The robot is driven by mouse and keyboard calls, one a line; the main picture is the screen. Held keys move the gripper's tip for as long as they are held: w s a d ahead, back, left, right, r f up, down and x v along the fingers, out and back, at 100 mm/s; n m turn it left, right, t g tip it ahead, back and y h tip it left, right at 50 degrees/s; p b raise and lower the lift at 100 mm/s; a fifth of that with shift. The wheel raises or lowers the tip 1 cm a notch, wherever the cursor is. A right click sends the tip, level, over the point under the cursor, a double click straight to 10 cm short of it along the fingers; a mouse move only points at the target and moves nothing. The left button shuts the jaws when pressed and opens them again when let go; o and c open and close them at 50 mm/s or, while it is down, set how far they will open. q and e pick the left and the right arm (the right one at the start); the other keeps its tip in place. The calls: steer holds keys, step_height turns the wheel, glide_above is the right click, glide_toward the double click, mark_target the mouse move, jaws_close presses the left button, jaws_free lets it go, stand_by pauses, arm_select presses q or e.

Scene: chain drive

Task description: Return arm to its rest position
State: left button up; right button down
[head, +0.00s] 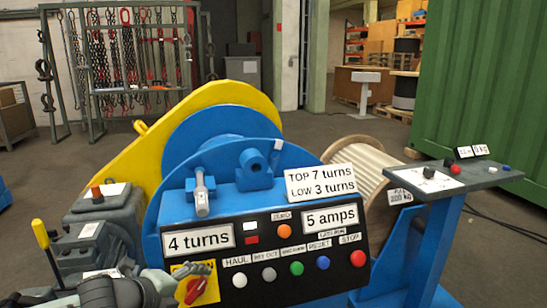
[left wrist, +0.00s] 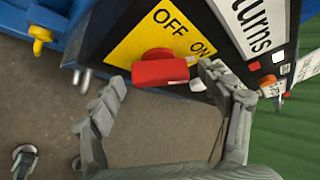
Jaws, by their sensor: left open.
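My left gripper (head: 187,272) comes in from the lower left in the head view, at the front panel's lower left corner. Its fingers are open and apart in the left wrist view (left wrist: 162,80). The red rotary switch (left wrist: 160,68) sits on a yellow OFF/ON plate (left wrist: 152,38), between and just beyond the fingertips. Its handle end with a light mark is on the ON side. The right fingertip is close to the handle end; I cannot tell whether they touch. In the head view the switch (head: 195,290) is partly behind the gripper. My right gripper is not in view.
The black button panel (head: 270,262) is on the blue and yellow drive machine (head: 225,135). A yellow-handled lever (head: 41,234) and grey gearbox (head: 97,205) stand at left. A control pedestal (head: 440,178) is at right. Open floor (head: 345,125) lies behind.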

arm_select(q)
steer(key=n, duration=0.1)
steer(key=n+t, duration=0.1)
steer(key=n+t+h, duration=0.1)
steer(key=shift+s+f, duration=0.2)
steer(key=shift+f, duration=0.05)
steer(key=n+t, duration=0.2)
steer(key=n, duration=0.1)
steer(key=shift+f+n, duration=0.1)
steer(key=shift+n, duration=0.2)
steer(key=n+t, duration=0.1)
steer(key=n, duration=0.1)
steer(key=n+t, duration=0.1)
steer(key=n, duration=0.1)
steer(key=shift+d+f+t+y, duration=0.1)
steer(key=shift+f+t+y, duration=0.05)
steer(key=shift+t+y, duration=0.2)
steer(key=n+t, duration=0.1)
steer(key=n, duration=0.1)
steer(key=n+t+y, duration=0.1)
steer(key=n, duration=0.2)
steer(key=shift+y, duration=0.25)
steer(key=shift+s, duration=0.7)
